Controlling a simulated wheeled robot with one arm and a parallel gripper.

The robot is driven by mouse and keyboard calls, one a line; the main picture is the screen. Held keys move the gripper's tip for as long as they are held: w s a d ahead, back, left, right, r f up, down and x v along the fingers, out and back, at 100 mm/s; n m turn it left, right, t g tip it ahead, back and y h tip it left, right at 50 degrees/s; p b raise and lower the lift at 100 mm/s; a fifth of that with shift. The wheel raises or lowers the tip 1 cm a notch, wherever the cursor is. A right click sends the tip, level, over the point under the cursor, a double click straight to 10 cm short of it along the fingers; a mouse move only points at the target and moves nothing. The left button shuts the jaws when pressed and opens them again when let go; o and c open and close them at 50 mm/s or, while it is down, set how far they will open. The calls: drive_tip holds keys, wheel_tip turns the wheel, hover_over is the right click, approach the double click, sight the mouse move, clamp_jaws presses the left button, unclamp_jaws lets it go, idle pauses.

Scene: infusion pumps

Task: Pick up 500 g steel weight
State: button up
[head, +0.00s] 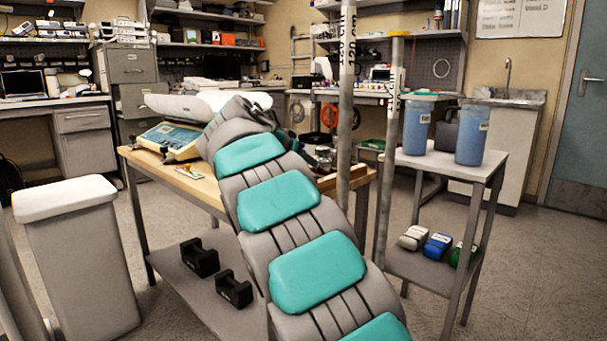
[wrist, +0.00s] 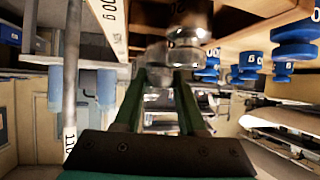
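Several steel weights stand on the wooden bench by my gripper; a large shiny one (wrist: 187,28) is at the top of the wrist view. Another steel weight (wrist: 157,52) shows just beyond the fingertips. Their marks are cut off or unreadable, so I cannot tell which is 500 g. In the head view, small steel weights (head: 323,155) show just right of my arm.
Blue weights (wrist: 293,40) stand at the right of the wrist view. A balance (head: 170,140) sits on the bench (head: 190,187). Upright marked poles (head: 346,110) rise close to the right of my arm. Black dumbbell-like weights (head: 199,258) lie on the lower shelf.

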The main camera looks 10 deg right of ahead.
clamp_jaws()
idle(0.8)
